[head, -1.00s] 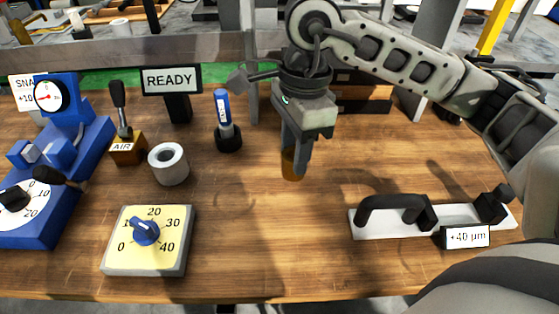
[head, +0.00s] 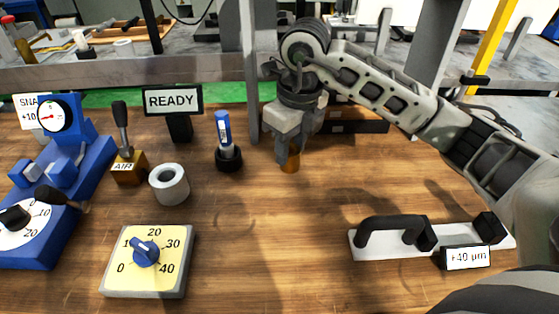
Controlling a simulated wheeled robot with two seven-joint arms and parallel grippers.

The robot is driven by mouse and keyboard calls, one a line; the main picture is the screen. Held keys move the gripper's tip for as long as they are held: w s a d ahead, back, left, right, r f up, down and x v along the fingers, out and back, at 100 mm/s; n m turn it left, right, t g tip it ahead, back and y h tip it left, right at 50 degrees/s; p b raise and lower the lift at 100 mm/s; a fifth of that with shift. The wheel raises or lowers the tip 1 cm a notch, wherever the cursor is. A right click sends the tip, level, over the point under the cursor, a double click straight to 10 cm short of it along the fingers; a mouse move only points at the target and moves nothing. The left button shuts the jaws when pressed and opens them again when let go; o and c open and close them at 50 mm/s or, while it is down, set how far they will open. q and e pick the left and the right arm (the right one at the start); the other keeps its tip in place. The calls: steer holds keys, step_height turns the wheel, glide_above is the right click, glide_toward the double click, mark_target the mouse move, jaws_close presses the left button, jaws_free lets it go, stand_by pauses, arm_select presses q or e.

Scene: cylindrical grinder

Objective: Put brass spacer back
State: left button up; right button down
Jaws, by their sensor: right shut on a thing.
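The brass spacer (head: 291,163) is a small orange-brown cylinder in the head view, right of centre. My right gripper (head: 289,148) points down and is shut on it, hiding its upper part. The spacer is over the wooden bench, in its back half; I cannot tell whether its lower end touches the wood. My left gripper is not in view.
A blue marker in a black base (head: 228,158) stands left of the gripper. A grey ring (head: 169,186), a dial box (head: 150,262), an AIR lever (head: 126,163) and a blue gauge stand (head: 50,190) are further left. A gauge bar (head: 375,242) lies at right. The bench middle is clear.

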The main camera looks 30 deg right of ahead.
steer(key=w+f, duration=0.2)
steer(key=f, duration=0.1)
steer(key=w+f, duration=0.3)
steer(key=shift+w+d, duration=0.1)
steer(key=shift+d, duration=0.1)
steer(key=shift+f+p, duration=0.6)
steer(key=shift+f, duration=0.9)
steer(key=shift+f, duration=0.2)
steer(key=c, duration=1)
jaws_free()
steer(key=shift+o, duration=0.2)
steer(key=shift+r, duration=0.1)
step_height(320, 180, up, 12)
steer(key=s+b, duration=0.1)
steer(key=shift+d, duration=0.25)
